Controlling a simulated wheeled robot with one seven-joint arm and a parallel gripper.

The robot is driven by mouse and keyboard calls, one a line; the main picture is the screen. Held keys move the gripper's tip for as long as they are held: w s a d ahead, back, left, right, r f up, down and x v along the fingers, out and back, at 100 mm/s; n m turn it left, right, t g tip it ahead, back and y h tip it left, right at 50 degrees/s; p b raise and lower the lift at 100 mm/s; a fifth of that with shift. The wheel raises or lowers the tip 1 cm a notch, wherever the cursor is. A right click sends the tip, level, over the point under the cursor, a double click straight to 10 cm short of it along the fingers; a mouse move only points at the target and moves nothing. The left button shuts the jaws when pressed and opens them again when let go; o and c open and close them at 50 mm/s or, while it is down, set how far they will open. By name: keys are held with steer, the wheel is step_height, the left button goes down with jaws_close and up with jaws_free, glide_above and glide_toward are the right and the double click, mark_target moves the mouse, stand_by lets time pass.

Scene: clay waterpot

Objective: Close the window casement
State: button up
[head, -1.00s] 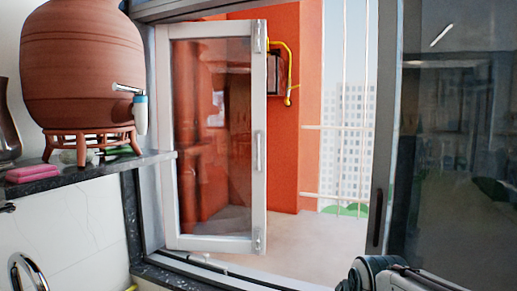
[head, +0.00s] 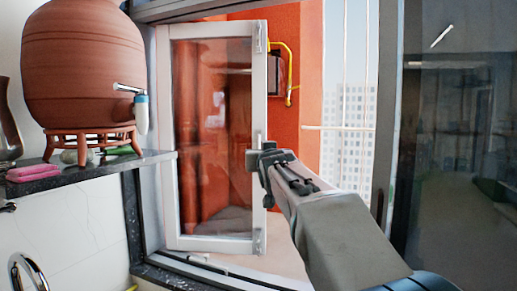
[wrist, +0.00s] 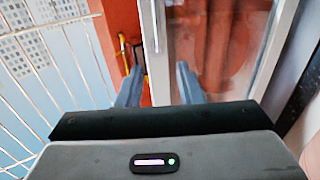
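The window casement (head: 212,243) has a white frame and a glass pane, and it stands swung open at an angle into the opening, hinge side at left. In the wrist view, its white free-edge stile (wrist: 155,60) lies between my two fingers. My gripper (head: 266,175) is in front of that right stile in the head view, covering the middle handle. In the wrist view, my gripper (wrist: 160,85) has its fingers spread apart with nothing clearly clamped. I cannot tell whether a finger touches the frame.
A clay waterpot (head: 84,65) with a tap stands on a dark shelf (head: 95,172) at left, near a pink object (head: 33,172). White bars (wrist: 35,75) cross the outside opening. A dark-framed glass panel (head: 455,150) fills the right side.

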mark_target(258, 147)
steer(key=w+p, duration=0.2)
steer(key=w, duration=0.2)
steer(key=w+a+p, duration=0.1)
steer(key=w+p, duration=0.2)
steer(key=w, duration=0.1)
steer(key=w+p, duration=0.3)
steer(key=shift+w+a+r, duration=0.1)
steer(key=shift+w+a, duration=0.1)
steer(key=shift+w, duration=0.2)
steer(key=shift+w+a+p, duration=0.15)
steer(key=shift+w+p, duration=0.35)
steer(key=shift+w, duration=0.3)
steer(key=shift+f, duration=0.2)
steer(key=shift+c, duration=0.3)
jaws_close()
